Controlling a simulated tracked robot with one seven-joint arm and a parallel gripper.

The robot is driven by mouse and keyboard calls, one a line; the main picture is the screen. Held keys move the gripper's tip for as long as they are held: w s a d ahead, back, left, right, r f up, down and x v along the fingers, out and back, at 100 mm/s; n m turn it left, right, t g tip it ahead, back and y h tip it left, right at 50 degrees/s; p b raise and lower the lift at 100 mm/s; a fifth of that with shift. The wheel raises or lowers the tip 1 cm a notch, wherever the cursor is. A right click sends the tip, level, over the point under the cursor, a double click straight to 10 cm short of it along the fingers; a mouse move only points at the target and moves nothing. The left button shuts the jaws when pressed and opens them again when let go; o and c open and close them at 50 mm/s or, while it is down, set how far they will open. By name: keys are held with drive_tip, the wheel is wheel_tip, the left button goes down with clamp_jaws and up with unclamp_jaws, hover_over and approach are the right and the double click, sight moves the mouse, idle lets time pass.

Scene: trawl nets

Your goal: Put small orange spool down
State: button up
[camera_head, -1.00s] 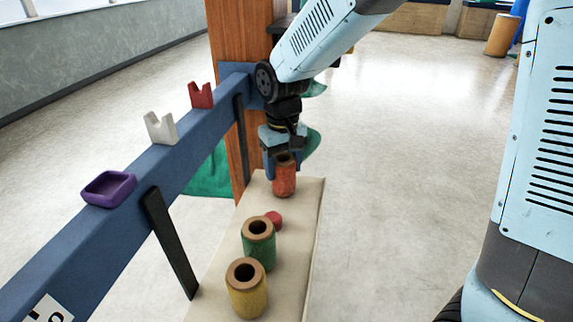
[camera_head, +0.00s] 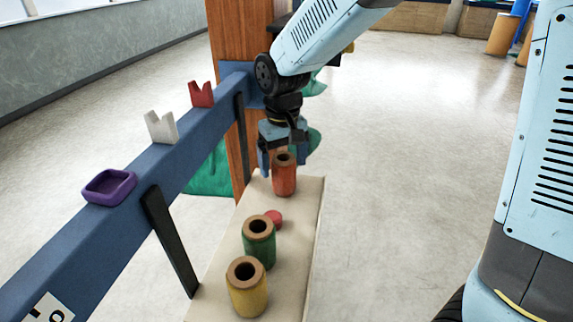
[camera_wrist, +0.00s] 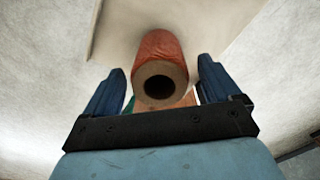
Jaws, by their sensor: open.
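The small orange spool (camera_head: 284,178) stands upright at the far end of a cream shelf (camera_head: 308,222). In the wrist view the spool (camera_wrist: 160,52) shows its brown end with a dark hole, between and beyond the two blue fingers. The wrist view shows my gripper (camera_wrist: 160,88) open, with a gap between each finger and the spool.
A green spool (camera_head: 259,245) and a yellow spool (camera_head: 247,289) stand nearer on the shelf, with a small red round thing (camera_head: 273,218) between green and orange. A blue beam (camera_head: 130,205) with a purple tray (camera_head: 109,187) and two notched holders runs along the left. A wooden post (camera_head: 238,100) rises behind.

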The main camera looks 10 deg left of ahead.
wheel_tip(320, 180, up, 11)
drive_tip(key=s+d+r+m+t, duration=0.1)
drive_tip(key=d+r+m, duration=0.1)
drive_tip(key=d, duration=0.7)
drive_tip(key=s+d+r+m+t, duration=0.1)
drive_tip(key=d+r, duration=0.2)
drive_tip(key=d, duration=0.5)
drive_tip(key=s+d+m+t, duration=0.1)
drive_tip(key=s+d+m, duration=0.1)
drive_tip(key=s+d, duration=0.3)
drive_tip(key=s+d+f+m+t, duration=0.1)
drive_tip(key=s+d, duration=0.3)
drive_tip(key=d, duration=0.5)
drive_tip(key=shift+s+d+m+t, duration=0.35)
drive_tip(key=shift+m+t, duration=0.15)
drive_tip(key=shift+t, duration=0.3)
